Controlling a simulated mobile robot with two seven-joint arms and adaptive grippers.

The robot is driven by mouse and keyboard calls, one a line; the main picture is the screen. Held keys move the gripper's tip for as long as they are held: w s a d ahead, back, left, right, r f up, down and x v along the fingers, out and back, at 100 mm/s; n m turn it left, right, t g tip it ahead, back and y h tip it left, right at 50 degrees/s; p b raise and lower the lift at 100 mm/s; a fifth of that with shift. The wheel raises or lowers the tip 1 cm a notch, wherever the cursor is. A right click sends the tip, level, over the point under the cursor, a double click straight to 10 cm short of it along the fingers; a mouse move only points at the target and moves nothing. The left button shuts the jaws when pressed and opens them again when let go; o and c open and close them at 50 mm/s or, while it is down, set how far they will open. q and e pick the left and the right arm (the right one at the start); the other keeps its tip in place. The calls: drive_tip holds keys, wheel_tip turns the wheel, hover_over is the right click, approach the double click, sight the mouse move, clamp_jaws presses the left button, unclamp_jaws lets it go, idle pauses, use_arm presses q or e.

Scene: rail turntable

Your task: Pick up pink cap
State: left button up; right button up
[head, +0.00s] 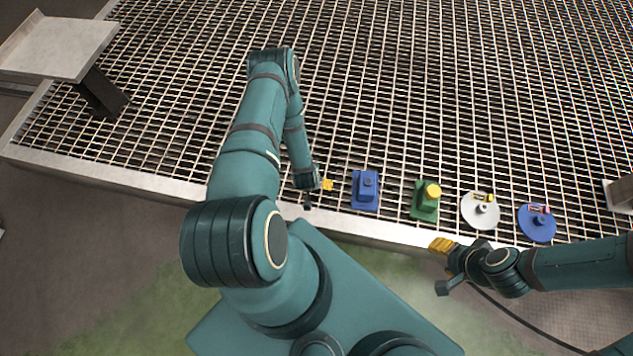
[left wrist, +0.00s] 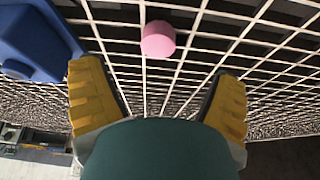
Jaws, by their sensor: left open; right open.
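The pink cap (left wrist: 158,39) shows in the left wrist view, a small round pink piece on the metal grating. It lies beyond my left gripper (left wrist: 157,100), between the lines of its two yellow fingers and apart from them. The left gripper is open and empty. In the head view my left gripper (head: 322,186) is small and partly hidden by its arm, and I cannot make out the pink cap there. My right gripper (head: 440,246) is near the grating's front edge at the right; it is open, with nothing seen in it.
On the grating, right of my left gripper, stand a blue block (head: 366,190), a green block with a yellow top (head: 425,205), a white disc (head: 474,217) and a blue disc (head: 536,228). A grey platform (head: 60,45) stands far left. The grating behind is clear.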

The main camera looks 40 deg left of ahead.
use_arm(q)
drive_tip(key=b+x, duration=0.1)
drive_tip(key=x, duration=0.2)
drive_tip(key=shift+w+f, duration=0.1)
drive_tip(key=shift+f, duration=0.25)
drive_tip(key=shift+w+b+x, duration=0.2)
drive_tip(key=shift+b+x, duration=0.35)
drive_tip(key=shift+x, duration=0.85)
drive_tip(key=shift+w+b+x, duration=0.2)
drive_tip(key=shift+b+x, duration=0.3)
drive_tip(key=shift+x, duration=0.85)
drive_tip(key=shift+a+r, duration=0.15)
drive_tip(key=shift+r, duration=0.05)
drive_tip(key=c, duration=1)
